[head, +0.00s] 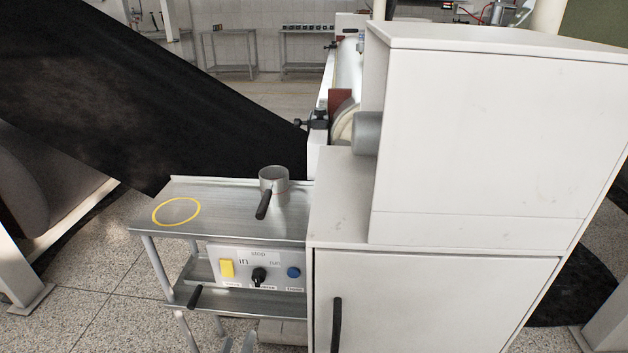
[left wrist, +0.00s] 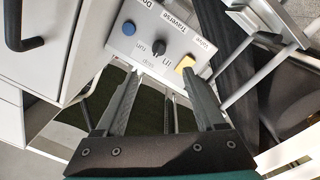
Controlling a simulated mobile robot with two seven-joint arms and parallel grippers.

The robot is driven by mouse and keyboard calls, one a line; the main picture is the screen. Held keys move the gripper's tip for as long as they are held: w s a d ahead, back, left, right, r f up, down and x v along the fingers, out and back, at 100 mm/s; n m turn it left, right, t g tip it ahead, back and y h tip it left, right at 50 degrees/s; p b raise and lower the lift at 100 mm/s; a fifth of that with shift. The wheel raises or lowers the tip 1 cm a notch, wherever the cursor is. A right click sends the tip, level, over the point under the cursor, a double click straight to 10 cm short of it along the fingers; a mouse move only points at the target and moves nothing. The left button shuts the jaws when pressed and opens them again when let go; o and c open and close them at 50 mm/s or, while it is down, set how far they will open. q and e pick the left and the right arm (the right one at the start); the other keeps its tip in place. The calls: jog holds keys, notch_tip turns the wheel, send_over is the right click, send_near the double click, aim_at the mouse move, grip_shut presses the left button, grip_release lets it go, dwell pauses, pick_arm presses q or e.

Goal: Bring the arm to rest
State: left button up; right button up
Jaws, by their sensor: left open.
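My left gripper (left wrist: 163,76) is open in the left wrist view, with nothing between its two dark fingers. The fingers point toward a white control panel (left wrist: 171,36), which appears upside down there. The fingertips overlap its lower edge in the picture; I cannot tell how far apart they are from it. In the head view the panel (head: 273,257) sits under a metal table top, with a yellow switch (head: 227,269), a black knob (head: 259,276) and a blue button (head: 293,272). Grey finger-like tips at the bottom edge may be my left gripper. My right gripper is not in view.
A metal cup with a black handle (head: 273,181) stands on the metal table (head: 232,212), right of a yellow ring mark (head: 177,212). A white cabinet (head: 430,300) with a black handle stands to the right. Black sheet material (head: 130,90) slopes across the left.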

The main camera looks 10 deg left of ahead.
pick_arm(q)
jog(key=s+f+m+g+h+p, duration=0.1)
jog(key=s+f+m+g, duration=0.3)
jog(key=f, duration=0.6)
jog(key=s+f+m+g+h+p, duration=0.1)
jog(key=s+f+m+g, duration=0.2)
jog(key=s+f+g, duration=0.55)
jog(key=s+a+f+m+g, duration=0.1)
jog(key=s+f, duration=0.4)
jog(key=s, duration=0.2)
jog(key=s+a+f+m+g+y, duration=0.1)
jog(key=s+f+m+g, duration=0.1)
jog(key=s+f, duration=0.4)
jog(key=shift+s+a+m+y+p, duration=0.25)
jog(key=shift+s+m+y+p, duration=0.05)
jog(key=shift+s, duration=0.45)
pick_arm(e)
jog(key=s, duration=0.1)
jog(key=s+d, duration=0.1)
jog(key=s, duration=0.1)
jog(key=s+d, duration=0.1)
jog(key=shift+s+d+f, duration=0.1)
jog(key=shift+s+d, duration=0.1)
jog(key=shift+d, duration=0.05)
pick_arm(q)
jog(key=shift+g, duration=0.25)
